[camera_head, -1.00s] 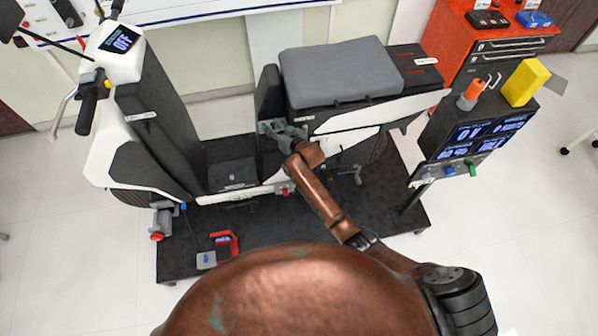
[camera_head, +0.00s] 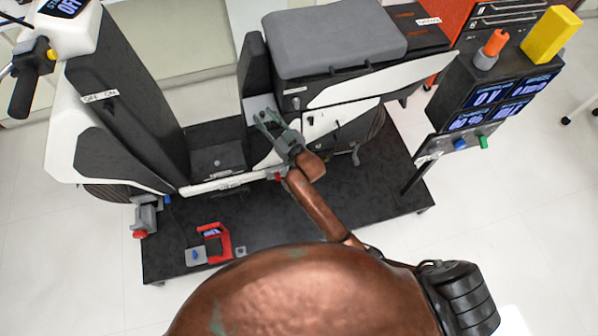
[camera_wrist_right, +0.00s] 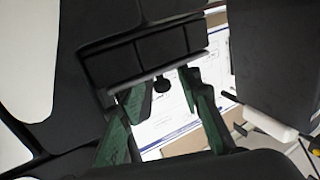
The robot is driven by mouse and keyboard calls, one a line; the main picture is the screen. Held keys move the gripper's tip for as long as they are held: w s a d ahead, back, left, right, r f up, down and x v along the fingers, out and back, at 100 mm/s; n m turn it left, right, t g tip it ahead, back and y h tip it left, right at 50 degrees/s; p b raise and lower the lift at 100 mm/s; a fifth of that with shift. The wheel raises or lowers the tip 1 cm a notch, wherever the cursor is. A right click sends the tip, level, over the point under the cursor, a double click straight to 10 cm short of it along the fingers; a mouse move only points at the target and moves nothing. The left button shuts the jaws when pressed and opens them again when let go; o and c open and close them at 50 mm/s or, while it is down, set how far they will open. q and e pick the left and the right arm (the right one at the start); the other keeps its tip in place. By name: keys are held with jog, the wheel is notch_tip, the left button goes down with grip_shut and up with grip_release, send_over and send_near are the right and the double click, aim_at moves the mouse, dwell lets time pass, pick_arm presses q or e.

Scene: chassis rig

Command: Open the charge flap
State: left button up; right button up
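The white and black scooter (camera_head: 75,125) stands on a black platform. My right gripper (camera_head: 263,118) is at the gap in front of the seat, beside a light grey panel (camera_head: 255,103). In the right wrist view, the gripper (camera_wrist_right: 165,95) has its two green fingers spread. A small black knob (camera_wrist_right: 190,80) shows between and beyond them, under a dark panel (camera_wrist_right: 135,63) with a grey lower edge; contact is not clear. I cannot tell for sure which part is the charge flap. My left gripper is not in view.
The grey seat (camera_head: 335,42) is above and right of my gripper. A black console (camera_head: 490,105) with displays stands at the right. A red-handled tool (camera_head: 214,241) lies on the platform (camera_head: 270,225). White floor is clear at the lower right.

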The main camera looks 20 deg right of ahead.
jog(key=p+v, duration=0.1)
jog(key=v, duration=0.5)
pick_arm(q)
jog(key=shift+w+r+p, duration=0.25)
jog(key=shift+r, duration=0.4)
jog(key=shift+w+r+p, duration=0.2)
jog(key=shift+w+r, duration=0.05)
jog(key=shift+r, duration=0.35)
pick_arm(e)
jog(key=s+d+f+g+h, duration=0.1)
jog(key=s+d+f+g, duration=0.1)
jog(key=f, duration=0.9)
jog(key=s+d+f+m+g+h, duration=0.1)
jog(key=s+d+f, duration=0.4)
jog(key=f, duration=0.6)
jog(key=shift+s+g+h, duration=0.3)
jog(key=shift+g+h, duration=0.2)
